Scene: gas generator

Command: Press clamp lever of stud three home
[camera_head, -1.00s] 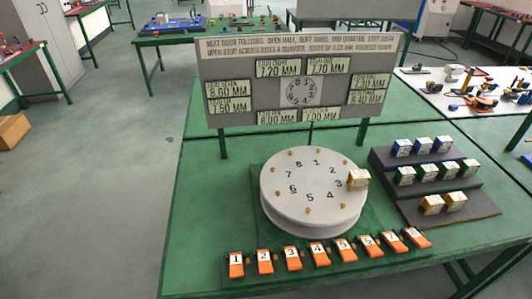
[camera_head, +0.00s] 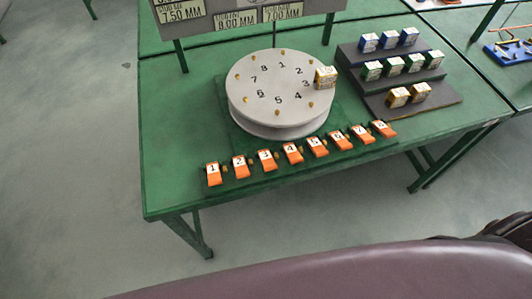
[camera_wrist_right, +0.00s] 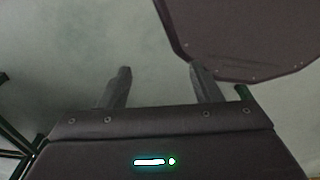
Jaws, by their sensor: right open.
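The orange clamp lever numbered 3 (camera_head: 268,165) is third from the left in a row of similar numbered levers along the front of the green table. It looks tilted toward the front, much like its neighbours; its exact angle is too small to tell. The round grey disc (camera_head: 260,125) behind the row bears the numbers 1 to 8 and small brass studs. My right gripper (camera_wrist_right: 160,82) is open and empty in the wrist view, over the floor. My left gripper is out of view.
A stepped dark rack (camera_head: 440,98) with blue, green and yellow blocks stands right of the disc. A sign board (camera_head: 235,25) stands behind it. The green table (camera_head: 168,140) is clear at its left. Its front edge lies just before the levers.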

